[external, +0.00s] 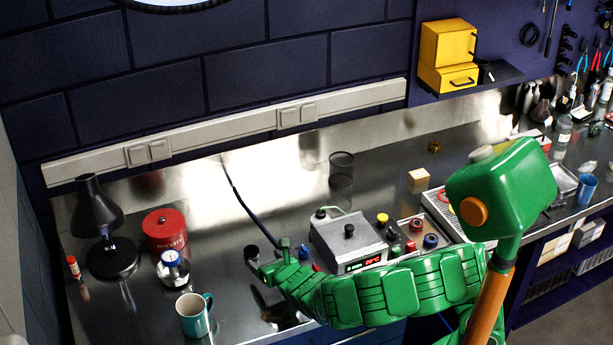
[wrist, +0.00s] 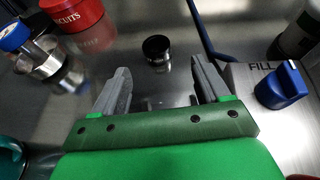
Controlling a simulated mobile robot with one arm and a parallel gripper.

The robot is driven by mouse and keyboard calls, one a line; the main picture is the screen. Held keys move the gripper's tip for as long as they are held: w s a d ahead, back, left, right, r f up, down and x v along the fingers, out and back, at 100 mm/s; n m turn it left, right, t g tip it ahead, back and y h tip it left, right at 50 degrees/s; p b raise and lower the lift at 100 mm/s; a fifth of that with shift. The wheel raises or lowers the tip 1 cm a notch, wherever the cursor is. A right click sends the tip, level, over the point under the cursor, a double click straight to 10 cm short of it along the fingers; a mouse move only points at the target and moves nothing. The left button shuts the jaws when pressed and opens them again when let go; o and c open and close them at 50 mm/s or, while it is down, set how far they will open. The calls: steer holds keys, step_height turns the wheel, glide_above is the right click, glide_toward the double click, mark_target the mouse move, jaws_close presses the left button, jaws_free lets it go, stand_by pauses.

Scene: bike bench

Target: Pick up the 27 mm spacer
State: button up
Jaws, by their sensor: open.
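A short black ring-like cylinder, which looks like the spacer (wrist: 156,49), stands on the steel bench in the wrist view, beyond my fingertips and roughly centred between them. My gripper (wrist: 161,66) is open, with two grey fingers spread apart and nothing between them. In the external view my gripper (external: 259,265) is low over the bench at the left end of the green arm. A small dark round shape (external: 251,253) at its tip may be the spacer, but I cannot tell it surely from a finger. No size marking is readable.
A red biscuit tin (external: 166,231), a blue-lidded jar (external: 173,268) and a teal mug (external: 194,314) stand left of my gripper. A FILL box with a blue knob (wrist: 281,84) and a dark cable (wrist: 206,38) are close on the right. Bare steel surrounds the black cylinder.

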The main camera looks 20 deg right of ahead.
mark_target(249, 248)
steer(key=shift+a+r+x, duration=0.15)
steer(key=shift+x, duration=1.4)
steer(key=shift+a+r+x, duration=0.1)
steer(key=shift+r+x, duration=0.05)
steer(key=shift+x, duration=2.3)
steer(key=c, duration=1.1)
steer(key=shift+r, duration=0.1)
steer(key=shift+c, duration=0.2)
